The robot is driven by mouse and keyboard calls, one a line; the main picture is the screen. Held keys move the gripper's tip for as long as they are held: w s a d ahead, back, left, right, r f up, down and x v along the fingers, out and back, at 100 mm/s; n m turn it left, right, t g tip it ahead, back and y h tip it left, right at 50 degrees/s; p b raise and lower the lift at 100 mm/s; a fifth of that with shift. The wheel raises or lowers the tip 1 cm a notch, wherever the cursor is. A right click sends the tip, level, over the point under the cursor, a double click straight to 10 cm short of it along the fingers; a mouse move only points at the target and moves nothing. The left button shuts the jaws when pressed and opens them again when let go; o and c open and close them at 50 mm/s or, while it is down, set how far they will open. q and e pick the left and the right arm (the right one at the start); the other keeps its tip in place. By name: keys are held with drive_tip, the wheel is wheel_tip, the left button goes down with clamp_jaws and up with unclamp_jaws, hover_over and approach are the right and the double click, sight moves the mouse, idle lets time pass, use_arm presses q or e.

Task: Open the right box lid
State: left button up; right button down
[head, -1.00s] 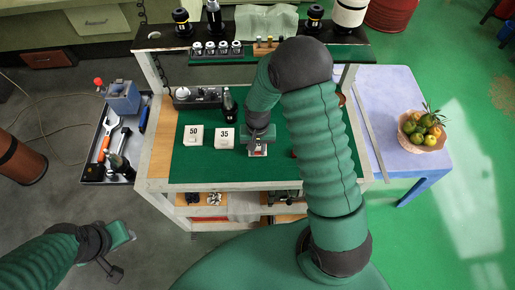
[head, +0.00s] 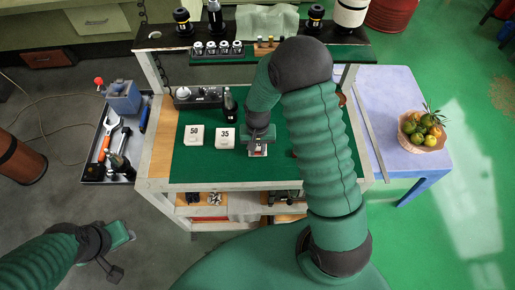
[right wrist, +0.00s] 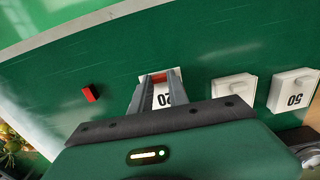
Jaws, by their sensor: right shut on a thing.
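Three small white boxes stand in a row on the green mat (head: 200,165): one marked 50 (head: 194,135), one marked 35 (head: 225,138), and the right box (head: 259,152), mostly hidden under my right gripper (head: 258,146). In the right wrist view, my right gripper (right wrist: 160,84) has its two fingers around the top of the right box (right wrist: 162,98), which is marked 20, and is shut on its lid. A small red patch shows between the fingertips. The lid's fit is hidden. My left gripper (head: 117,252) hangs at the lower left, away from the cart; its jaw state is unclear.
A dark bottle (head: 230,105) and a power strip (head: 198,96) stand behind the boxes. A red block (right wrist: 90,93) lies on the mat in the right wrist view. A tool tray (head: 92,172) is at left; a fruit basket (head: 422,131) is on the side table (head: 385,95).

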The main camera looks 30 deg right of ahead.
idle(0.4)
drive_tip(key=shift+s+a, duration=0.15)
drive_tip(key=shift+s, duration=0.1)
drive_tip(key=shift+s+a, duration=0.15)
drive_tip(key=shift+s, duration=0.15)
drive_tip(key=shift+s+a+r, duration=0.1)
drive_tip(key=shift+s+a, duration=0.1)
drive_tip(key=c, duration=1.6)
unclamp_jaws()
drive_tip(key=o, duration=0.4)
drive_tip(key=shift+w, duration=0.25)
drive_tip(key=shift+c, duration=0.2)
use_arm(q)
drive_tip(key=shift+s+a+r, duration=0.1)
drive_tip(key=shift+s, duration=0.15)
use_arm(e)
drive_tip(key=shift+d, duration=0.2)
drive_tip(key=shift+s, duration=0.1)
